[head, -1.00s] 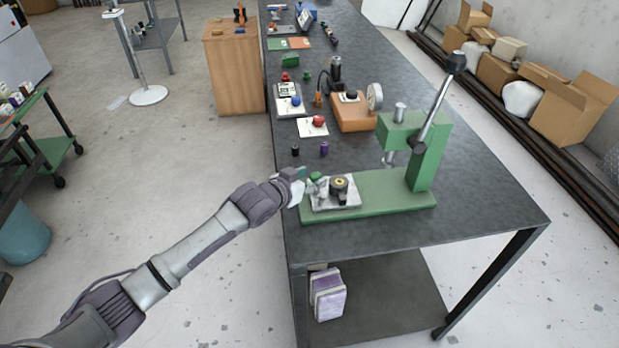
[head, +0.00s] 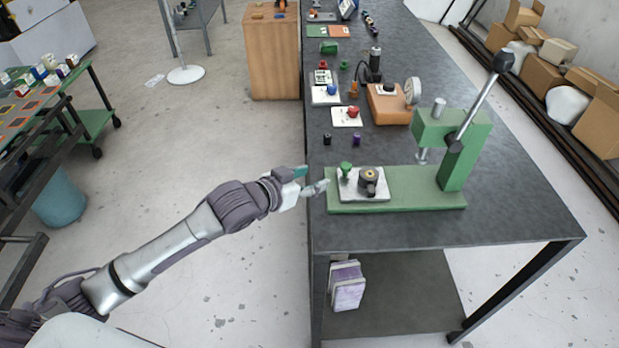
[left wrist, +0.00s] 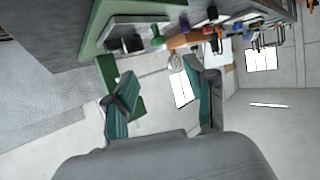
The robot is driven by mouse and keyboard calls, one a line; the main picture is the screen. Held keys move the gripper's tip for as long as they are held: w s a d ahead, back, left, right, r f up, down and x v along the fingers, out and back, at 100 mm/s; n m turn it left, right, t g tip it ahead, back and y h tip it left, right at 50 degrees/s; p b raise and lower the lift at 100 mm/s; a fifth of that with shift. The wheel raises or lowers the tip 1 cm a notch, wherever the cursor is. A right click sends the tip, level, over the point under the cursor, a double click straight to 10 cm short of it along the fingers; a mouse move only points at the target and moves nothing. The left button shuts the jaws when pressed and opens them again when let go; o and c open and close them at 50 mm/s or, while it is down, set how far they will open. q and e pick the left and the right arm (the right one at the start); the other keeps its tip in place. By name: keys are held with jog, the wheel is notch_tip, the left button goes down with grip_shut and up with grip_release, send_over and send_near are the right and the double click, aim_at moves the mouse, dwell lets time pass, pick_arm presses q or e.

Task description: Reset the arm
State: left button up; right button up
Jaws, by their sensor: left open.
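My left arm comes in from the left in the head view. Its gripper (head: 311,179) is open and empty, at the table's left edge just left of the green press base (head: 400,203). The two spread fingers, with teal pads, also show in the left wrist view (left wrist: 160,78). On the press base lies a light plate (head: 377,190) carrying a green knob (head: 346,168) and a dark round fixture with a brass-coloured centre (head: 368,181). The gripper is close to the plate but holds nothing. My right gripper is not in view.
The press lever (head: 481,98) rises at the right of the dark table (head: 530,225). A red-knobbed card (head: 348,117), small dark and purple cylinders (head: 356,139) and an orange-brown gauge stand (head: 388,106) sit farther back.

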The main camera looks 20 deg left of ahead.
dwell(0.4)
pick_arm(q)
jog(key=s+d+f+n+g+y, duration=0.1)
jog(key=s+f+g+y, duration=0.15)
jog(key=s+f, duration=0.6)
jog(key=s+a+f+n+g+y, duration=0.1)
jog(key=s+a+f+g+y, duration=0.15)
jog(key=s, duration=0.85)
jog(key=s+a+f+n+g+y, duration=0.15)
jog(key=s+a+g, duration=0.25)
jog(key=s, duration=0.7)
notch_tip(320, 180, down, 29)
jog(key=s+g+b, duration=0.1)
jog(key=s+b, duration=0.1)
jog(key=b, duration=0.1)
jog(key=s+a+f+g+b, duration=0.1)
jog(key=s+a+f, duration=0.2)
jog(key=s+f, duration=1.3)
notch_tip(320, 180, down, 2)
jog(key=shift+b, duration=0.3)
jog(key=shift+m, duration=0.25)
